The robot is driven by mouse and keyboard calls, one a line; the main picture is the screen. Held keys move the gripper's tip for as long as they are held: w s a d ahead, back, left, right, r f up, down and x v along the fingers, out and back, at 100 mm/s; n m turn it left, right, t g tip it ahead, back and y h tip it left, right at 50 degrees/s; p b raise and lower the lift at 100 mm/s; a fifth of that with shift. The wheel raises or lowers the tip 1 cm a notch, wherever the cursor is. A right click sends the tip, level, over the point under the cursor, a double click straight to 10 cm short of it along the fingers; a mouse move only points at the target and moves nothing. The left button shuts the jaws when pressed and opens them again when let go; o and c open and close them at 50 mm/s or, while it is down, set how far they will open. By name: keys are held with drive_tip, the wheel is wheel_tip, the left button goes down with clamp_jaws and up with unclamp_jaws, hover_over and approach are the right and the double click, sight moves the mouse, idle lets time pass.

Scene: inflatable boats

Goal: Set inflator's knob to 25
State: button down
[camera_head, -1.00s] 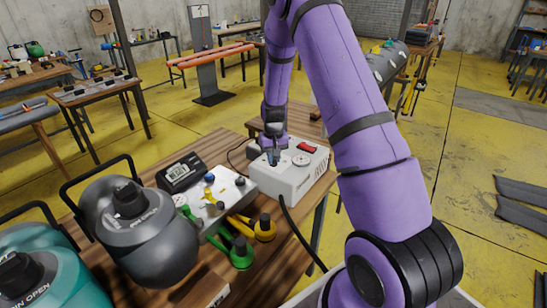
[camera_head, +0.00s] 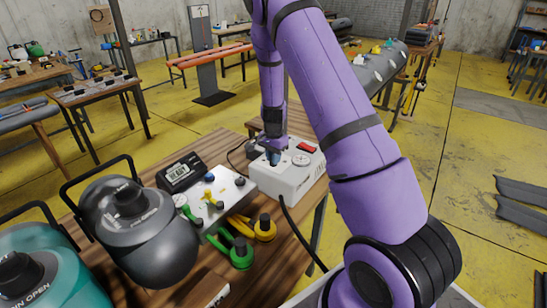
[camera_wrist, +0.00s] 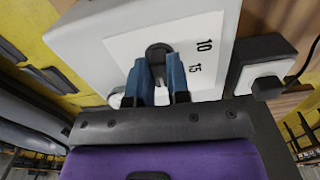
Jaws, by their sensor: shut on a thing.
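The inflator (camera_head: 285,178) is a white box on the wooden table, with a red switch (camera_head: 307,147) and a round gauge (camera_head: 301,159) on top. My gripper (camera_head: 273,157) reaches down onto its top at the left. In the wrist view, the blue fingers of my gripper (camera_wrist: 160,82) are shut on the dark knob (camera_wrist: 157,55). The numbers 10 and 15 show on the white dial plate (camera_wrist: 205,68) to the right of the knob. The other numbers and the knob's pointer are hidden or not readable.
Left of the inflator stand a white panel with coloured valves (camera_head: 225,192), a black digital meter (camera_head: 182,172) and a grey tank (camera_head: 140,235). Yellow (camera_head: 264,228) and green (camera_head: 241,254) fittings lie in front. A black hose (camera_head: 300,240) hangs from the inflator.

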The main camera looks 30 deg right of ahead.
drive_tip(key=m, duration=0.5)
idle(0.6)
drive_tip(key=c, duration=1.1)
unclamp_jaws()
wheel_tip(320, 180, up, 11)
drive_tip(key=shift+f, duration=0.1)
